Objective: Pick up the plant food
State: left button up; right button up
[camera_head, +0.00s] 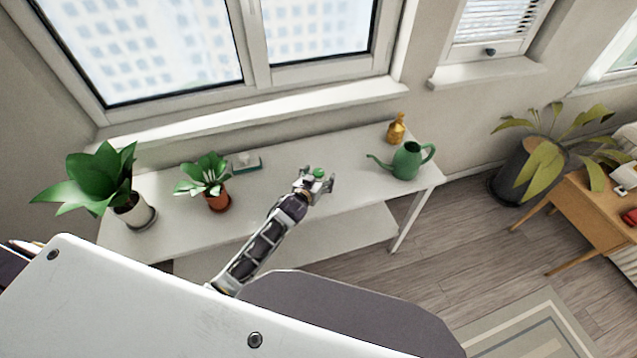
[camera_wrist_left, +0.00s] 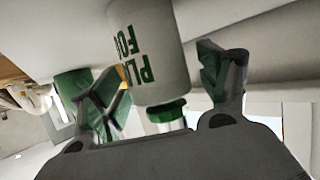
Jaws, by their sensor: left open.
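The plant food (camera_wrist_left: 150,60) is a white bottle with green lettering and a green cap. In the left wrist view it appears upside down, with its cap towards the palm. In the head view only its green cap (camera_head: 319,173) shows clearly, above the white table; the gripper hides most of its body. My left gripper (camera_head: 316,184) is open around the bottle. In the left wrist view, its fingers (camera_wrist_left: 160,88) stand on either side of the bottle, with a gap visible on the right side. My right gripper is not in view.
On the white table (camera_head: 290,160) stand a green watering can (camera_head: 406,162) and a gold bottle (camera_head: 396,130) to the right. Two potted plants (camera_head: 128,205) (camera_head: 216,195) and a small green-and-white box (camera_head: 246,164) stand left. The tabletop between box and gripper is clear.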

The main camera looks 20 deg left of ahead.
pick_arm(q)
jog(key=shift+c, duration=0.4)
jog(key=c, duration=1.1)
jog(key=shift+r, duration=0.15)
jog(key=shift+r, duration=4.85)
